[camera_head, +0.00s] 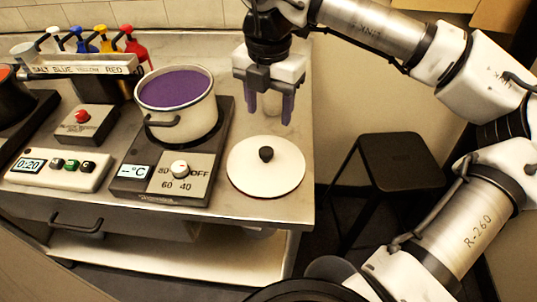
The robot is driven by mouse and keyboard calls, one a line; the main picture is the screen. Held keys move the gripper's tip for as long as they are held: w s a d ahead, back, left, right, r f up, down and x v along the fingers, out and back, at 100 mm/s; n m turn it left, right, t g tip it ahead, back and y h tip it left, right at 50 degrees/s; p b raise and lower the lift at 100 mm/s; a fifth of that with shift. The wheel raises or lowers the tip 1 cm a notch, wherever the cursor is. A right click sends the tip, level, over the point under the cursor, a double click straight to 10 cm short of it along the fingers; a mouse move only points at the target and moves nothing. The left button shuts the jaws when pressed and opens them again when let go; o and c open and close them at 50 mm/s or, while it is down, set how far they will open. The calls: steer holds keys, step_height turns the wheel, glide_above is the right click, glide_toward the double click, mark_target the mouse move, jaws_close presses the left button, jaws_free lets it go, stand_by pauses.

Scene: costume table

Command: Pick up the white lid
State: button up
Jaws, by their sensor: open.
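The white lid (256,179) is a round disc with a dark knob (266,154) at its centre. It lies flat on the metal table at the right, near the front corner. My gripper (270,108) is open and points down, behind and above the lid, with its two fingers apart. The fingers are clear of the knob in the picture. A pale upright shape shows behind and between the fingers; I cannot tell what it is.
A white pot of purple liquid (178,92) stands on a hot plate (172,178) left of the lid. A timer box (58,168), a red-button box (82,122) and several coloured bottles are further left. A black stool (398,150) stands right of the table (225,215).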

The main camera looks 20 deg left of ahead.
glide_above(266, 151)
steer(key=f, duration=0.5)
steer(key=shift+w+d+f+p, duration=0.15)
steer(key=shift+w+f+p, duration=0.1)
steer(key=shift+p, duration=0.15)
steer(key=f, duration=0.1)
steer(key=f+p, duration=0.1)
steer(key=f, duration=0.1)
steer(key=f+p, duration=0.1)
steer(key=shift+s+a+f, duration=0.2)
steer(key=shift+s, duration=0.05)
steer(key=shift+f, duration=0.6)
jaws_close()
